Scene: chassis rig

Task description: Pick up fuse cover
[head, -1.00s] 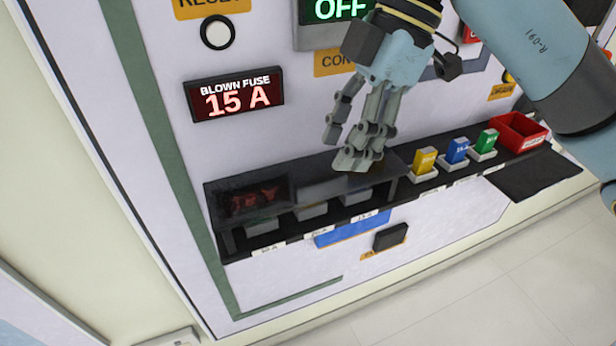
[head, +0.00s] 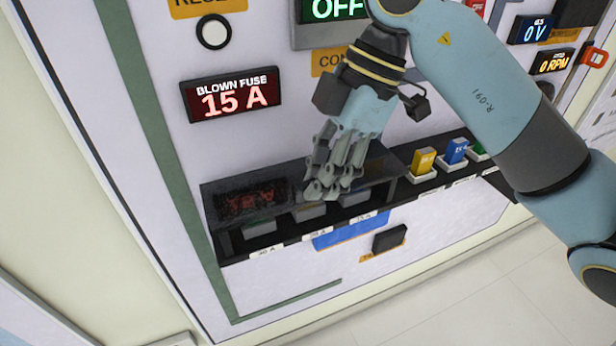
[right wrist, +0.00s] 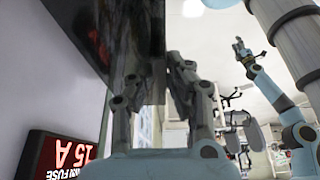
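The fuse cover (head: 240,200) is a dark, smoky see-through cover over the left fuse bay of the panel in the head view. Grey blocks show below its lower edge.
Yellow (head: 423,161), blue (head: 455,151) and partly hidden green (head: 478,150) fuses stand right of the cover. A red-lit display (head: 232,97) reads "BLOWN FUSE 15 A". A black block (head: 389,238) sits below the bay. Open floor lies at the lower right.

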